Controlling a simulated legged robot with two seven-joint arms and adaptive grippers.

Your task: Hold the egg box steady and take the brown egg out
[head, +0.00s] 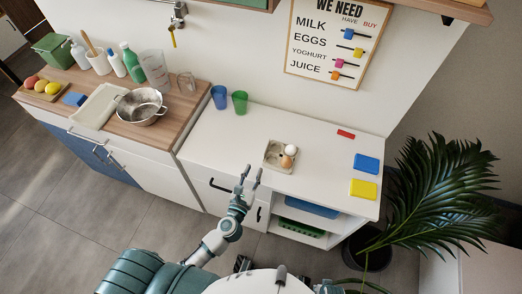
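The other cells look empty. My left gripper (253,171) is open and empty, its two fingers apart and pointing up the picture. It is in front and to the left of the egg box, by the counter's front edge, and does not touch the box. My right gripper does not show.
A blue cup (219,97) and a green cup (240,102) stand at the counter's back left. A blue block (367,163), a yellow block (363,189) and a small red piece (346,134) lie to the right. A plant (440,195) stands beside the counter. The counter around the box is clear.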

